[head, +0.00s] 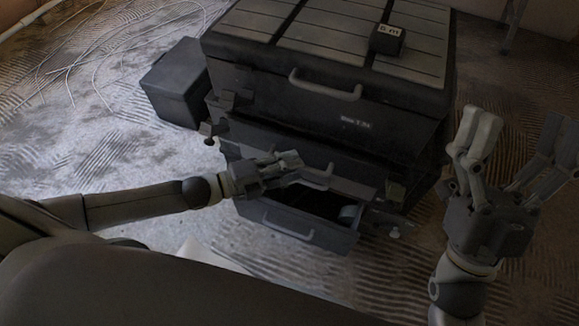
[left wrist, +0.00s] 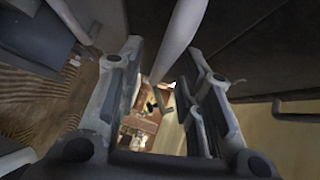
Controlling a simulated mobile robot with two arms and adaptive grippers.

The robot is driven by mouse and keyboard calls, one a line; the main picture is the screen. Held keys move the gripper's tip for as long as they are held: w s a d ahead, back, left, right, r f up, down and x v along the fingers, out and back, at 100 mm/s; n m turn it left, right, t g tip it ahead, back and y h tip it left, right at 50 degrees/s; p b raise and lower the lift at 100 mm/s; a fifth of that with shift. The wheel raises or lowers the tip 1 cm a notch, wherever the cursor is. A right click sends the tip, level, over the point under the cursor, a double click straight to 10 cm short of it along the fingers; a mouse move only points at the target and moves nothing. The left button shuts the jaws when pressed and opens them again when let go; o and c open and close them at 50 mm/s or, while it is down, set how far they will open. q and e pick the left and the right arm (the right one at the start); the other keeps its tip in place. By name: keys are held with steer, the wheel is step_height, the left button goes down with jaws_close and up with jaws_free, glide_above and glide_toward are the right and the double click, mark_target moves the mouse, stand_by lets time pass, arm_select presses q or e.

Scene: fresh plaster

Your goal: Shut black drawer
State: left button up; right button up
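A black drawer (head: 285,226) at the bottom of a dark chest (head: 330,97) stands pulled out in the head view. Its dark inside shows behind the front, with a greyish rounded item (head: 348,214) at its right end. A grey bar handle (head: 288,227) is on its front. My left gripper (head: 288,164) is above this drawer, beside the handle (head: 318,177) of the drawer above. In the left wrist view its fingers (left wrist: 165,95) are apart, with a pale bar (left wrist: 180,40) between or beyond them; contact cannot be told. My right gripper (head: 510,150) is open and empty at the right.
A small black labelled cube (head: 387,39) sits on the chest's slatted top. A dark box (head: 177,83) stands on the floor left of the chest. Thin pale wires (head: 110,45) lie at the back left. The ridged floor in front of the chest is mostly clear.

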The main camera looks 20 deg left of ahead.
arm_select(q)
steer(key=shift+d, duration=0.1)
jaws_close()
stand_by(0.3)
steer(key=shift+w, duration=0.1)
steer(key=shift+w, duration=1.15)
jaws_free()
steer(key=shift+w, duration=0.1)
steer(key=v, duration=1.2)
